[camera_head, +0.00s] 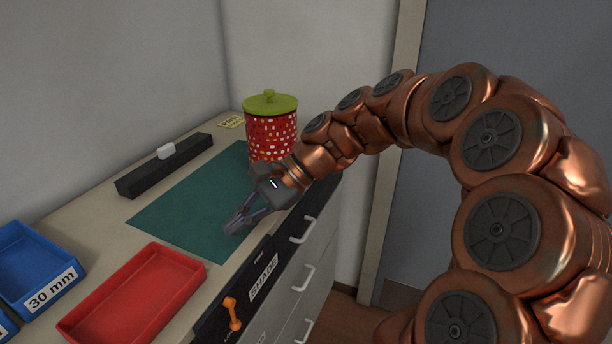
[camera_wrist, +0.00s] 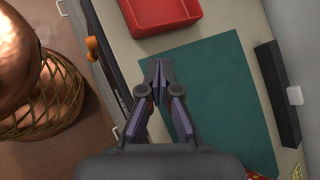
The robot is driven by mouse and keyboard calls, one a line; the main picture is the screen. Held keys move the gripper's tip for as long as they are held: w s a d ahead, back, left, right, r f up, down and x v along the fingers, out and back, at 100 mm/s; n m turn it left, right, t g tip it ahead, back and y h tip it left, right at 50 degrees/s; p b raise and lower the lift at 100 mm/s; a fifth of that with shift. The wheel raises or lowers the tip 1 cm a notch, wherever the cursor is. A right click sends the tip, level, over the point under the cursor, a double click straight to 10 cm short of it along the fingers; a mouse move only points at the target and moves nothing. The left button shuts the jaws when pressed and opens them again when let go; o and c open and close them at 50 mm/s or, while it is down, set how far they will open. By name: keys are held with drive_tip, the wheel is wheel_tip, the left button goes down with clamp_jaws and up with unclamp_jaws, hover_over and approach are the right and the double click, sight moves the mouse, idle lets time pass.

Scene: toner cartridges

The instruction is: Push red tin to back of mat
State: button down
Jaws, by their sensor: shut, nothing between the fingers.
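The red tin (camera_head: 270,137), white-patterned with a green lid, stands upright by the far right corner of the green mat (camera_head: 180,212). My wrist hides part of its base, so I cannot tell how much of it rests on the mat. A sliver of red at the bottom edge of the wrist view (camera_wrist: 256,176) looks like the tin. My gripper (camera_head: 236,225) is shut and empty, pointing down over the mat's right edge, nearer the camera than the tin and apart from it. In the wrist view its fingertips (camera_wrist: 159,74) meet above the mat (camera_wrist: 222,85).
A black bar (camera_head: 165,166) with a white piece (camera_head: 166,151) lies left of the mat by the wall. A red tray (camera_head: 135,300) and blue bin (camera_head: 32,268) stand at the near end. Drawers with handles (camera_head: 303,229) run below the right edge. The mat's middle is clear.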

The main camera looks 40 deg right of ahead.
drive_tip(key=w+d+m+t+b, duration=0.1)
drive_tip(key=d, duration=0.2)
drive_tip(key=w+d+m+t+y+b, duration=0.1)
drive_tip(key=w+d+m, duration=0.1)
drive_tip(key=d, duration=0.1)
drive_tip(key=w+d+f+m+t+b, duration=0.1)
drive_tip(key=w+d+m, duration=0.1)
drive_tip(key=d, duration=0.1)
drive_tip(key=shift+w+d+t+y, duration=0.15)
drive_tip(key=shift+d+t+y, duration=0.15)
drive_tip(key=shift+d+t, duration=0.1)
drive_tip(key=d+f+m+t+h+b, duration=0.2)
drive_tip(key=d+m+t+b, duration=0.55)
drive_tip(key=d, duration=1.55)
drive_tip(key=w+a+m, duration=0.1)
drive_tip(key=w+a, duration=0.1)
drive_tip(key=w, duration=0.1)
drive_tip(key=w+a, duration=0.2)
drive_tip(key=w, duration=0.2)
drive_tip(key=w+a+m, duration=0.1)
drive_tip(key=w+a, duration=0.2)
drive_tip(key=w, duration=0.1)
drive_tip(key=shift+r+m+t, duration=0.2)
drive_tip(key=shift+m+t, duration=0.15)
drive_tip(key=shift+w+a, duration=0.1)
